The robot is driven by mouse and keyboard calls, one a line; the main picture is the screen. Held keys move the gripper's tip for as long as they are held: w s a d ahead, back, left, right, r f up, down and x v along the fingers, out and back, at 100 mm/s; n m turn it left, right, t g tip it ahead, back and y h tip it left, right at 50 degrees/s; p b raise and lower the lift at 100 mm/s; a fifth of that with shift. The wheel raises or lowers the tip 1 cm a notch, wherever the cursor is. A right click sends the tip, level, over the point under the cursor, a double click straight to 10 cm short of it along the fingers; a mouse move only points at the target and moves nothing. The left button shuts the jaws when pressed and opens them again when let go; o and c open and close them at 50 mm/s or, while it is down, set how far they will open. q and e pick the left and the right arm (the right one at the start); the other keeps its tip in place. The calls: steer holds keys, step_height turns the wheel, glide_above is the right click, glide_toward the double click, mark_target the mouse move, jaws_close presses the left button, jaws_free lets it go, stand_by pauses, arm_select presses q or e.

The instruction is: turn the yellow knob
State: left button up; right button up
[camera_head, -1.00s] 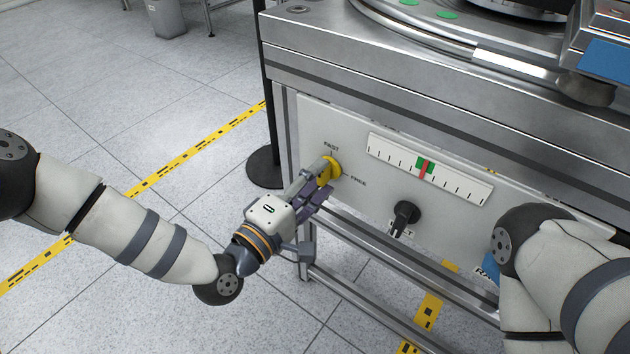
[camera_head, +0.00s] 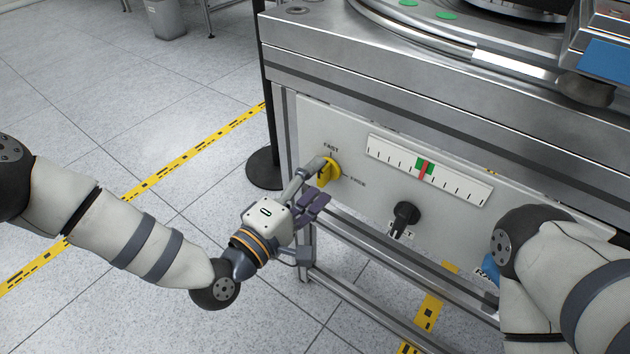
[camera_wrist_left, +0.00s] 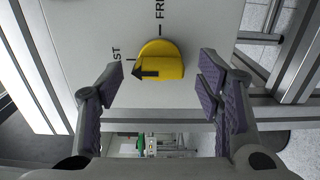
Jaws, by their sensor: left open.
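The yellow knob (camera_head: 328,174) sits on the light front panel, near its left end. In the left wrist view the yellow knob (camera_wrist_left: 162,60) is round with a raised grip, and its black arrow points left, toward the FAST side. The FREE label lies above it in that view. My left gripper (camera_head: 318,183) is open just in front of the knob, its purple-padded fingers on either side of it with gaps between. The upper finger partly covers the knob in the head view. My right gripper is out of view; only my right arm shows.
The panel (camera_head: 350,215) also holds a black knob (camera_head: 405,215) and a scale (camera_head: 450,180) with a red and green marker. A metal table edge (camera_head: 400,95) overhangs it. Metal rails (camera_head: 375,255) run below. A dark post base (camera_head: 265,168) stands to the left.

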arm_select(q)
steer(key=v, duration=1.1)
steer(key=shift+s+a, duration=0.15)
steer(key=shift+s, duration=0.1)
